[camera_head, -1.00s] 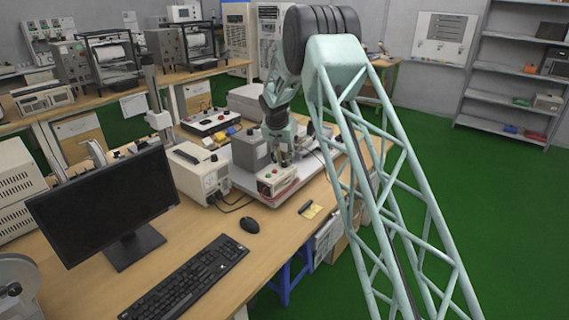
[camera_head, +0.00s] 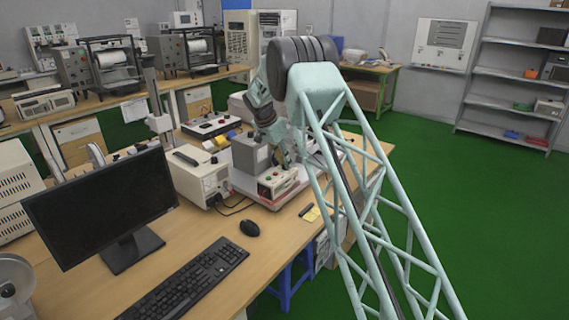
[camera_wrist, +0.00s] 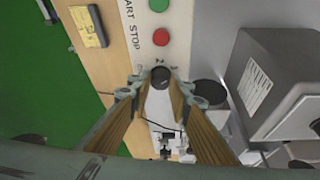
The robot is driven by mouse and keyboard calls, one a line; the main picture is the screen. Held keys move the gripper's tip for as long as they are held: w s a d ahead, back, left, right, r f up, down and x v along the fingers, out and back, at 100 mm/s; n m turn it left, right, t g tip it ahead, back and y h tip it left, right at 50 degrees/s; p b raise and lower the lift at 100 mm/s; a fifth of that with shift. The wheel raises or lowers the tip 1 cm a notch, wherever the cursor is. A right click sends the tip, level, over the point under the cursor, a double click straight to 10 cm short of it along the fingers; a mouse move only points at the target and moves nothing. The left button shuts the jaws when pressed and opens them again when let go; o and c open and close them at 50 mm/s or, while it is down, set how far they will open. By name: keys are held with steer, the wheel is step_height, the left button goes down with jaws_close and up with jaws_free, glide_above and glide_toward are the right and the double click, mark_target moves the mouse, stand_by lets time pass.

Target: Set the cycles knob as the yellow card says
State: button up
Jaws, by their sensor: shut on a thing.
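The cycles knob (camera_wrist: 160,77) is a small dark round knob on the light panel of the control box (camera_head: 272,186). In the wrist view it sits between my gripper's (camera_wrist: 160,88) two fingertips, which are closed on its sides. The fingers hide much of its rim, and I cannot read its pointer. A digit that looks like a 2 shows beside it. In the head view my gripper (camera_head: 286,158) is over the box, partly hidden by my arm. The yellow card (camera_wrist: 86,30) lies on the bench with a dark strip along it; its writing is too small to read.
A green START button (camera_wrist: 158,5) and a red STOP button (camera_wrist: 161,38) are in line with the knob. A grey housing (camera_head: 251,152) stands close by. A cream instrument (camera_head: 200,178), mouse (camera_head: 249,228), keyboard (camera_head: 190,282) and monitor (camera_head: 100,205) occupy the bench to the left.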

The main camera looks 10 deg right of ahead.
steer(key=shift+m, duration=0.4)
steer(key=o, duration=0.8)
steer(key=v, duration=1.2)
steer(key=shift+w, duration=0.2)
